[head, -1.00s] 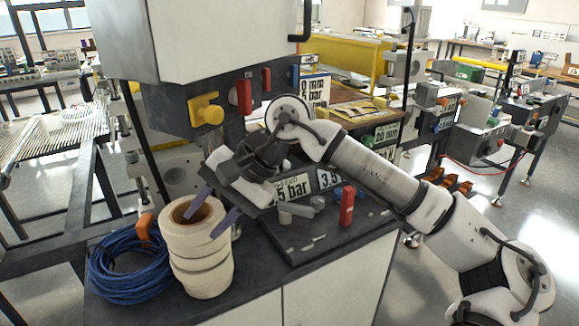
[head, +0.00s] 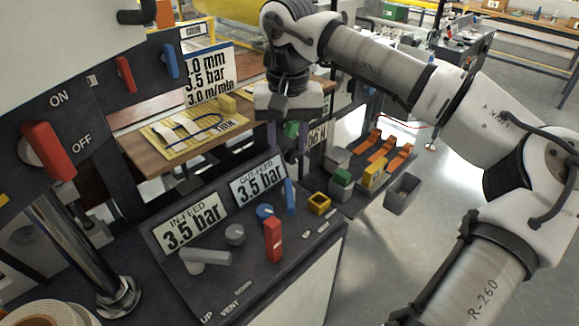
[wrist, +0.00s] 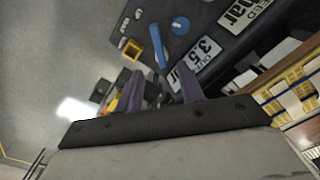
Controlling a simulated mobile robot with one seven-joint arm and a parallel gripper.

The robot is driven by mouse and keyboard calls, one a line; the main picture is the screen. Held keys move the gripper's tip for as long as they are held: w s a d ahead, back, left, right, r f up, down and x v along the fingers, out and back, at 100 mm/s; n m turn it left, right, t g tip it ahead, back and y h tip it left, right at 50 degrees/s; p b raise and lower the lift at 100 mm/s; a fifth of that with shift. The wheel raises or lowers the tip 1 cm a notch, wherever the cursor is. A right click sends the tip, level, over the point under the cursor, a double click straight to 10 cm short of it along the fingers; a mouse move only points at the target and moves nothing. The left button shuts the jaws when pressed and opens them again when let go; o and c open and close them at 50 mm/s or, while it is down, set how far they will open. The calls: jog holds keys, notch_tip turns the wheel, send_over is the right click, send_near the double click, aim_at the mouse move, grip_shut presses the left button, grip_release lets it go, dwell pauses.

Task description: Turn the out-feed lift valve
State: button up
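The control panel (head: 170,285) carries an in-feed sign (head: 188,228) and an out-feed sign (head: 258,181), both reading 3.5 bar. On it are a grey lever (head: 207,257), a grey knob (head: 235,234), an upright red lever (head: 273,240), a blue knob (head: 265,212) and a blue lever (head: 290,195). I cannot read which one is the out-feed lift valve. My gripper (head: 287,146) is open and empty, pointing down above the panel's far right end. In the wrist view, the blue lever (wrist: 158,46) lies beyond my open fingers (wrist: 160,88).
A yellow square holder (head: 319,203) sits at the panel's right edge. Beyond it are a green-topped block (head: 341,178), orange clips (head: 392,160) and a grey bin (head: 402,194). A red ON/OFF handle (head: 48,150) is at left. Open floor lies to the right.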

aim_at(290, 195)
jog(key=f, duration=0.4)
jog(key=f+p, duration=0.1)
jog(key=f, duration=0.4)
jog(key=f+p, duration=0.1)
jog(key=f, duration=0.3)
jog(key=shift+w+d+f, duration=0.2)
jog(key=shift+w+f, duration=0.1)
jog(key=shift+c, duration=0.5)
grip_shut()
